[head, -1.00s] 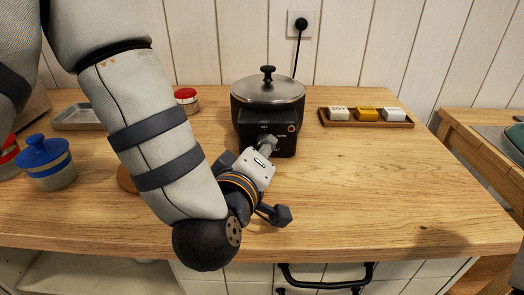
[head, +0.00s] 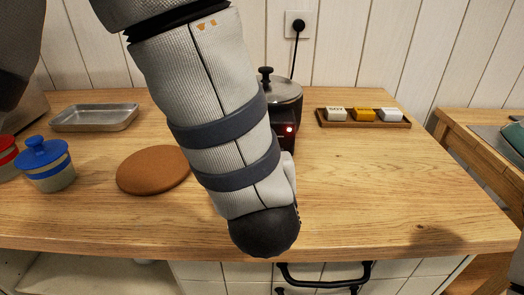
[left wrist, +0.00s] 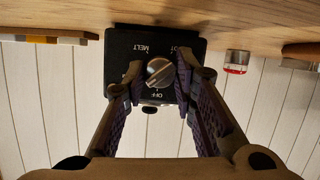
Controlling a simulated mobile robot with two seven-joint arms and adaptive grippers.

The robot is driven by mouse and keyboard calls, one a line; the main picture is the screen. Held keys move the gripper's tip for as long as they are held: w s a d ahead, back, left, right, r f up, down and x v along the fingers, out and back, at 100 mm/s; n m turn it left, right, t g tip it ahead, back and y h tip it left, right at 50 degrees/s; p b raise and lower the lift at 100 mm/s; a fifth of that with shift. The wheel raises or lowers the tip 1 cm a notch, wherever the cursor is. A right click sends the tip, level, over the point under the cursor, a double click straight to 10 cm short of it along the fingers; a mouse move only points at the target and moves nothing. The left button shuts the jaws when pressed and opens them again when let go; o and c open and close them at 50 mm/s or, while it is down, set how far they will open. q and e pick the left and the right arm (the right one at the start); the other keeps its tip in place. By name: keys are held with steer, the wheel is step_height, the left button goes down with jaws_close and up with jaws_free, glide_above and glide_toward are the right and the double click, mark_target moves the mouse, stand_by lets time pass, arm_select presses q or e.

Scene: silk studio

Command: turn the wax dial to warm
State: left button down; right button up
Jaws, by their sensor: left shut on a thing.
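The wax dial (left wrist: 160,72) is a round grey knob on the black front panel of the wax heater (left wrist: 122,45). The left wrist view sees it upside down, with MELT and OFF printed near the dial and a third label partly hidden. My left gripper (left wrist: 159,80) is shut on the dial, one finger on each side. A light mark crosses the knob at a slant; which label it points to is unclear. In the head view the heater (head: 287,90) is mostly behind my left arm, with its red light (head: 289,129) lit. The right gripper is out of view.
A wooden tray (head: 363,124) with small blocks lies right of the heater. To the left are a cork mat (head: 153,170), a metal tray (head: 95,117) and a blue-lidded jar (head: 46,164). A red-lidded jar (left wrist: 237,62) stands near the heater. The right front counter is clear.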

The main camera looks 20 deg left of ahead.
arm_select(q)
steer(key=shift+w+d+m+y, duration=0.1)
steer(key=shift+m+y, duration=0.6)
steer(key=shift+m, duration=0.5)
steer(key=c, duration=1.7)
jaws_free()
steer(key=shift+o, duration=0.5)
steer(key=shift+w, duration=0.1)
step_height(320, 180, up, 10)
